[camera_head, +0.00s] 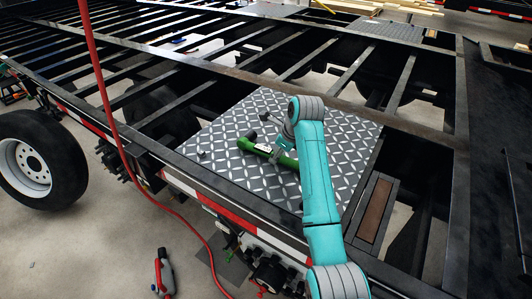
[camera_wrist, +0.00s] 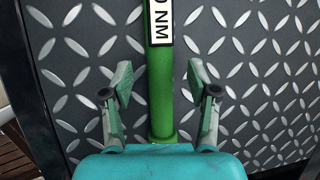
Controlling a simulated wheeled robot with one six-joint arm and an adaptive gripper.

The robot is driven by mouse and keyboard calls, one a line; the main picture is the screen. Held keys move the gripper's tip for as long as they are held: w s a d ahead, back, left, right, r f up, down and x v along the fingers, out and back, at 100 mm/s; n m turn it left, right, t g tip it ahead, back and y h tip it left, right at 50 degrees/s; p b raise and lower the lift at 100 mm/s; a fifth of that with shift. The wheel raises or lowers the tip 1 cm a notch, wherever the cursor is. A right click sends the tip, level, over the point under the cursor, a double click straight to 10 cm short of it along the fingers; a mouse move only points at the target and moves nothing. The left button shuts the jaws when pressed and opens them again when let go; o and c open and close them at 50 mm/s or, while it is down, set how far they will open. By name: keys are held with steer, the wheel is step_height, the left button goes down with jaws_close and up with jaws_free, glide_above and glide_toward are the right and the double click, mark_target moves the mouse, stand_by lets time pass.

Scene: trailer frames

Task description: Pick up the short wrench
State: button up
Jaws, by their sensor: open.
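A green wrench (camera_head: 250,147) with a dark end and a white label lies on the diamond-pattern metal plate (camera_head: 225,130). My gripper (camera_head: 278,150) is over the wrench, partly covering it. In the wrist view, the green shaft (camera_wrist: 162,75) runs between the two open fingers (camera_wrist: 162,85), with clear gaps on both sides. The label's visible letters read "NM". The wrench's far end is out of the wrist view. I cannot tell how far the fingertips are above the plate.
The plate sits in a dark trailer frame with open gaps between its beams (camera_head: 330,85). A small dark object (camera_head: 264,116) lies behind the wrench and another (camera_head: 201,153) at the plate's left. A red hose (camera_head: 103,85) hangs at left. A wheel (camera_head: 40,165) stands beyond it.

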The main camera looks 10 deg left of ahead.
steer(key=shift+x, duration=1.25)
steer(key=shift+r, duration=0.1)
jaws_close()
